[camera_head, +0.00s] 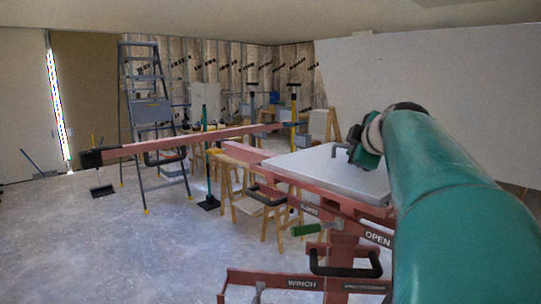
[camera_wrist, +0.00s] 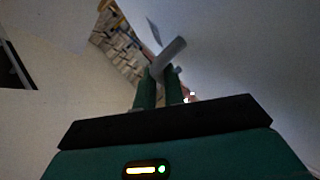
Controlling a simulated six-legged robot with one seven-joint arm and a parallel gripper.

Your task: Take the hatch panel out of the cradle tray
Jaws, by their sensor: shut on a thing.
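The hatch panel (camera_head: 318,172) is a flat, pale grey slab in the head view, lying about level over the red cradle tray (camera_head: 345,206) of the lift. A grey handle (camera_head: 336,149) stands up from its top near the far right side. My gripper (camera_head: 347,152) reaches in from the right and is shut on this handle. In the wrist view the green fingers of my gripper (camera_wrist: 159,75) close around the grey handle bar (camera_wrist: 170,56). I cannot tell whether the panel rests on the tray or is slightly clear of it. My arm hides the panel's right end.
The red lift carries a green-handled lever (camera_head: 313,229) and a black winch grip (camera_head: 345,264) in front. A long red beam (camera_head: 190,141) extends left. A stepladder (camera_head: 150,115) and wooden sawhorses (camera_head: 277,215) stand behind. Floor at the left is mostly clear.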

